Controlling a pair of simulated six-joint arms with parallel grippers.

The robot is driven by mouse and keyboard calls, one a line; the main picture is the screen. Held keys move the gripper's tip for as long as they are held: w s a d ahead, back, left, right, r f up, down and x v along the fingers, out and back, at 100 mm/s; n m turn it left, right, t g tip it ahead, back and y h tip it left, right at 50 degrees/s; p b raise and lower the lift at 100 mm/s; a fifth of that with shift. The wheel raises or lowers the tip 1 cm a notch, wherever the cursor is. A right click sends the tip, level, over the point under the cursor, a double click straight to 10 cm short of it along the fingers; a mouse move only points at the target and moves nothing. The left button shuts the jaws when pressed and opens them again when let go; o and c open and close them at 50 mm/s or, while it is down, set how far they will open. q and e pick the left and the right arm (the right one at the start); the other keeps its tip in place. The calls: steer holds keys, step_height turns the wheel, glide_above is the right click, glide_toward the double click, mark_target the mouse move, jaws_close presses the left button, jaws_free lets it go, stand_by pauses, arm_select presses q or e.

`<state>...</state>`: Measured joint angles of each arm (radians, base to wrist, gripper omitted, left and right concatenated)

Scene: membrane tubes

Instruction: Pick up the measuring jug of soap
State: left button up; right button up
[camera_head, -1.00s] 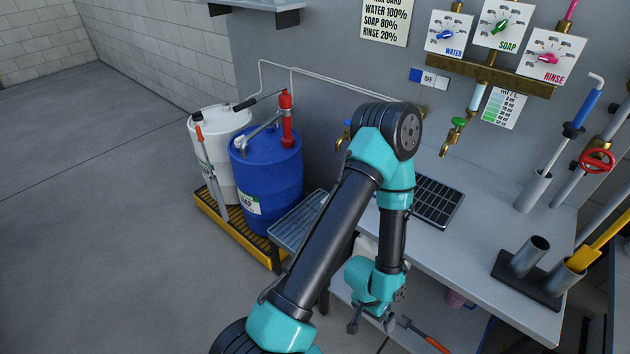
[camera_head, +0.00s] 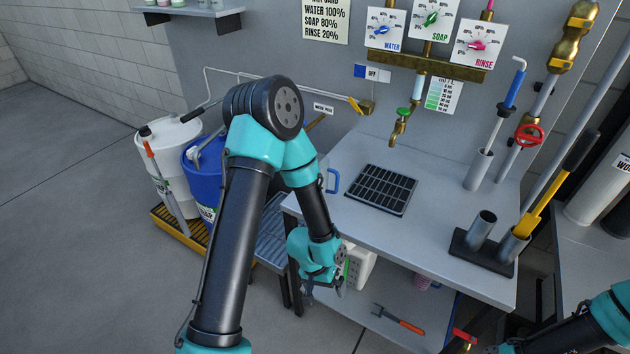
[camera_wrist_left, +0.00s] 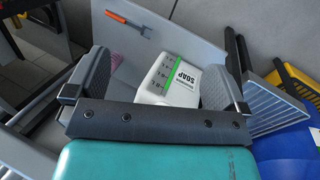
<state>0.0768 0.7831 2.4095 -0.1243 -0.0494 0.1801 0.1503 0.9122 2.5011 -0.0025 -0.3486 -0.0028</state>
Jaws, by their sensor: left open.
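The measuring jug of soap (camera_wrist_left: 173,80) is white, with a green band, level marks and the word SOAP on its side. In the head view the jug (camera_head: 361,264) is on the shelf under the counter, partly hidden by my left gripper. My left gripper (camera_head: 325,288) points down beside it. In the left wrist view the jug shows between the two spread fingers of my left gripper (camera_wrist_left: 158,75), and its lower part is hidden by the gripper body. I cannot tell whether a finger touches it. My right arm (camera_head: 608,312) enters at bottom right; its gripper does not show clearly.
The grey counter (camera_head: 420,228) with a black grate (camera_head: 382,189) overhangs the shelf. An orange-handled tool (camera_head: 398,319) lies on the shelf, right of the jug. A blue drum (camera_head: 203,180) and a white drum (camera_head: 170,150) stand left. A brass tap (camera_head: 399,130) hangs over the counter.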

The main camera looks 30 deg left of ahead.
arm_select(q)
steer(key=w+a+r+n+y, duration=0.2)
steer(key=w+r, duration=0.4)
steer(key=r, duration=0.7)
steer(key=w+a+r+n+t+y, duration=0.1)
steer(key=w+a+r+n+y, duration=0.2)
steer(key=w+r, duration=0.4)
steer(key=w+a+r+n+t+y, duration=0.1)
steer(key=w+a+r+n+y, duration=0.2)
steer(key=r, duration=1.6)
steer(key=w+a+n, duration=0.1)
steer(key=w+a, duration=0.1)
steer(key=w, duration=0.1)
steer(key=shift+w+a, duration=0.2)
steer(key=shift+a, duration=0.1)
steer(key=shift+r, duration=0.1)
steer(key=x, duration=1.2)
steer(key=shift+w, duration=0.25)
steer(key=shift+f, duration=0.25)
